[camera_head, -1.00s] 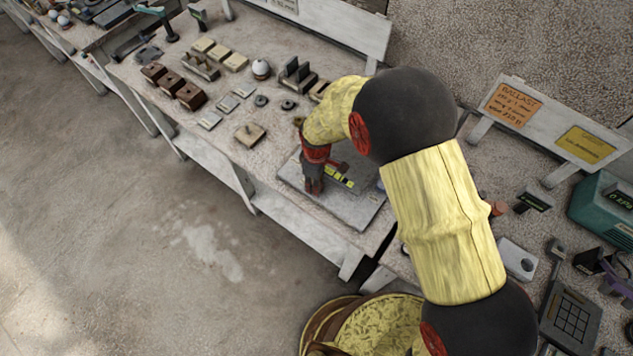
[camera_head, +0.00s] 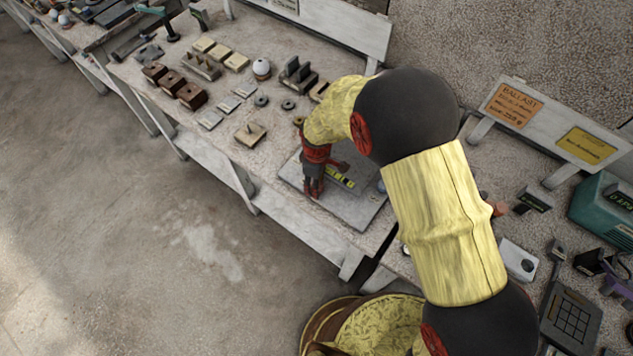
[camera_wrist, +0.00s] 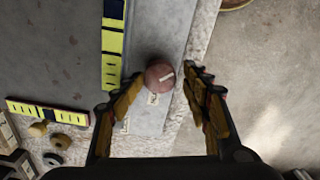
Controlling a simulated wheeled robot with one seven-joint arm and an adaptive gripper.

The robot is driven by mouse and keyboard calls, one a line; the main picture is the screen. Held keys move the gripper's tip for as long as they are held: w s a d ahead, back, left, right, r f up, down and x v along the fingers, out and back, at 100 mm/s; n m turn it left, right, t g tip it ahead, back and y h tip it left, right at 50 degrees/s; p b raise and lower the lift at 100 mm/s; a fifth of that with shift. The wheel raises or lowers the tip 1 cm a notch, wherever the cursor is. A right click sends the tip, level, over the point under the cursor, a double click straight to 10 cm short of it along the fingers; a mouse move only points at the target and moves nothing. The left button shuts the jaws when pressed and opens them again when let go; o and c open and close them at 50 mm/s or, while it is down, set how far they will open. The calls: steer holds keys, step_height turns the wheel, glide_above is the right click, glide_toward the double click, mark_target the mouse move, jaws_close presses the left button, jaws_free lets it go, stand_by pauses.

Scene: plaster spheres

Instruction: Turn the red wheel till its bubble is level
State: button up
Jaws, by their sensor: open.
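My gripper (camera_wrist: 163,84) is open, with one finger on each side of the wheel in the wrist view. I cannot tell whether either finger touches it. A yellow vial with dark bands (camera_wrist: 112,68) lies beside the wheel, and a second yellow vial (camera_wrist: 45,113) lies further left. The bubbles are too small to tell. In the head view, my gripper (camera_head: 314,187) points down at the plate (camera_head: 350,207) and hides the wheel; one vial (camera_head: 340,177) shows beside it.
The plate lies near the bench's front edge. Brown blocks (camera_head: 190,96), pale blocks (camera_head: 236,62) and a dark slotted block (camera_head: 297,73) stand to the left. A tan block (camera_head: 250,133) is nearer. A second bench at right holds a teal device (camera_head: 606,205).

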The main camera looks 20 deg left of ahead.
steer(key=shift+r, duration=3.85)
steer(key=shift+c, duration=0.4)
